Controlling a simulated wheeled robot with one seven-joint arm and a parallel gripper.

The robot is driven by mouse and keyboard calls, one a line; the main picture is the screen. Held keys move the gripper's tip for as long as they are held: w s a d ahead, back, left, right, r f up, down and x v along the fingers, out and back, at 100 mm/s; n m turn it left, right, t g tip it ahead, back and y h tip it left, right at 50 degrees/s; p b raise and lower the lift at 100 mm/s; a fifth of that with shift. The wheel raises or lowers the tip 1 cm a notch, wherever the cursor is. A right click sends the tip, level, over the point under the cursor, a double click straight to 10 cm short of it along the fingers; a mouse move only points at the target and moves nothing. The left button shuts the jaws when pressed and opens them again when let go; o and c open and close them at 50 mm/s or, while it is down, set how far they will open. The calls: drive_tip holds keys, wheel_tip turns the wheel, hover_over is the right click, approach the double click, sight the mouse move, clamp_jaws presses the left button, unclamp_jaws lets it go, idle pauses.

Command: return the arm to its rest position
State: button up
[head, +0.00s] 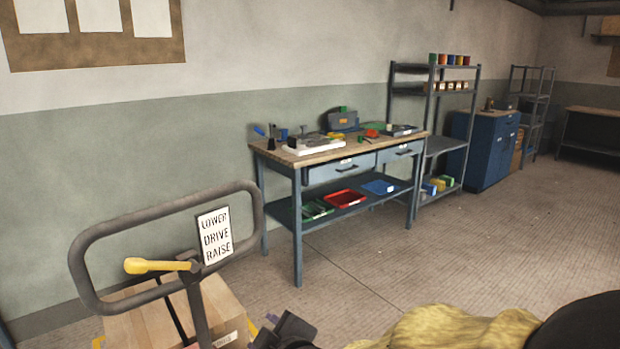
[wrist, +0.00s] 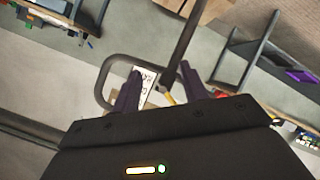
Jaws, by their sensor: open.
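My gripper shows in the wrist view (wrist: 160,90), with its two dark fingers apart and nothing between them. Beyond the fingers, in the same view, is the grey looped handle of a pallet truck with its white label (wrist: 146,86).
The pallet truck handle (head: 253,214) with a yellow lever stands at front left, over a cardboard box (head: 125,312). A workbench (head: 297,230) with tools stands by the wall, a shelf rack (head: 428,130) and blue cabinet (head: 487,150) beyond.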

drive_tip(key=s+d+f+m+g+h, duration=0.25)
drive_tip(key=d+f+m, duration=0.2)
drive_tip(key=d, duration=0.35)
drive_tip(key=s+d+f+m+g+h, duration=0.25)
drive_tip(key=d+m, duration=0.25)
drive_tip(key=d, duration=0.3)
drive_tip(key=s+d+f+m+g+h, duration=0.25)
drive_tip(key=d+f+m, duration=0.2)
drive_tip(key=d, duration=0.35)
wheel_tip(320, 180, up, 23)
drive_tip(key=p, duration=2.2)
drive_tip(key=shift+w+a+g+y+p, duration=0.15)
drive_tip(key=shift+a+g+y+p, duration=0.1)
drive_tip(key=shift+g+y+p, duration=0.1)
drive_tip(key=shift+f, duration=0.15)
drive_tip(key=shift+w, duration=0.15)
